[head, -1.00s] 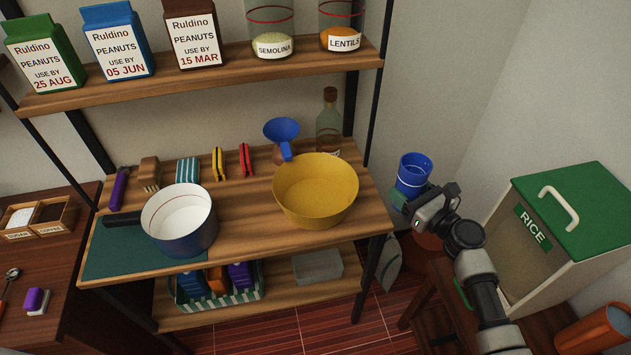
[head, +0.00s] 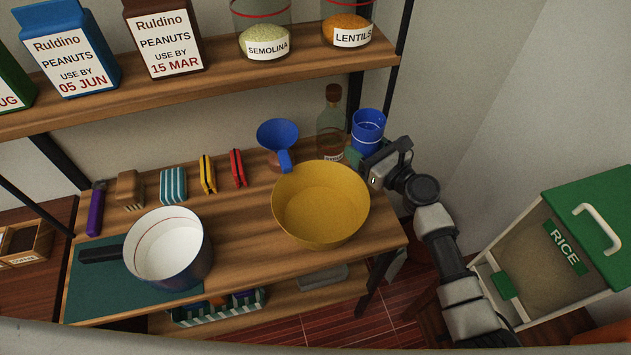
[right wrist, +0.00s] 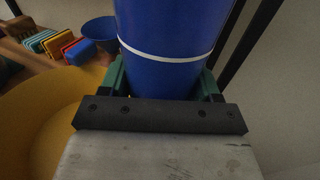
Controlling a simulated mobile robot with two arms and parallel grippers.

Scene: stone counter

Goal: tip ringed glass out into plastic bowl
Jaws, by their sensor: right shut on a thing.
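The ringed glass is a blue cup with a white ring (head: 367,130), upright at the right end of the wooden shelf. My right gripper (head: 367,163) is shut on it and holds it just right of and behind the plastic bowl. The glass also shows in the right wrist view (right wrist: 172,45), between the green finger pads; its contents are hidden there. The yellow plastic bowl (head: 318,205) stands on the shelf, its inside looking empty. Its rim shows at the left of the right wrist view (right wrist: 40,120). My left gripper is not in view.
A bottle (head: 331,125) and a blue funnel (head: 278,135) stand behind the bowl. A white-lined pot (head: 165,250) is on the left. Jars and cartons line the upper shelf (head: 220,85). A rice bin (head: 560,240) is at the right.

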